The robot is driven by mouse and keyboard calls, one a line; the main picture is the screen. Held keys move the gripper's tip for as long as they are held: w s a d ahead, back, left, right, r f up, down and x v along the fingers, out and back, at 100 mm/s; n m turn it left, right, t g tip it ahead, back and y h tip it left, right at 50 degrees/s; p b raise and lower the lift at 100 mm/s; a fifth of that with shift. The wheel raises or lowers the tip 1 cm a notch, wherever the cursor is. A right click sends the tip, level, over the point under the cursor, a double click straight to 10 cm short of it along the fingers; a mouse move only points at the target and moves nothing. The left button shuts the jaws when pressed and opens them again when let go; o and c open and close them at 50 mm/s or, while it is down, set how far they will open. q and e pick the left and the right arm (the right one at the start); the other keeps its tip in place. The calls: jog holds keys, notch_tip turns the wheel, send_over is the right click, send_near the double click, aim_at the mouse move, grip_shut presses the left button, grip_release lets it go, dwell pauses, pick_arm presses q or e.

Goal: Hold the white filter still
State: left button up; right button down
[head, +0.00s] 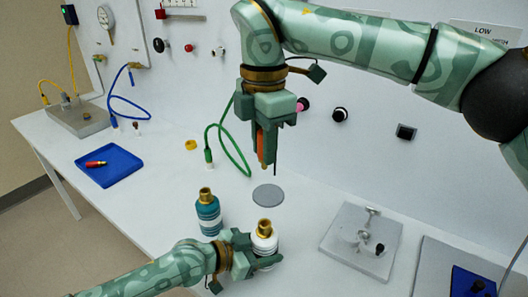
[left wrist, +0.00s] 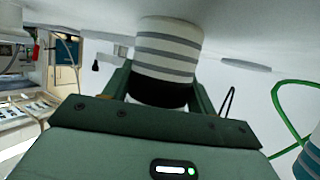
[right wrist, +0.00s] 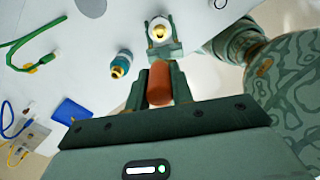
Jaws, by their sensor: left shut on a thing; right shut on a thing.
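The white filter (head: 264,240), with a brass neck, stands upright on the white bench in the head view. My left gripper (head: 250,257) is shut around its lower body. In the left wrist view the white filter (left wrist: 168,48) shows grey bands between the fingers. It also shows from above in the right wrist view (right wrist: 160,32). My right gripper (head: 266,150) points down, above and behind the white filter, apart from it. It is shut on an orange-brown cylinder (right wrist: 159,84), which is partly hidden by the fingers in the head view.
A teal filter (head: 208,213) with a brass neck stands just left of the white one. A grey disc (head: 268,195) lies behind it. A green hose (head: 232,150) hangs behind. A grey plate with a metal fitting (head: 345,232) is at right. A blue tray (head: 110,165) is at far left.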

pick_arm(q)
jog(key=o, duration=1.2)
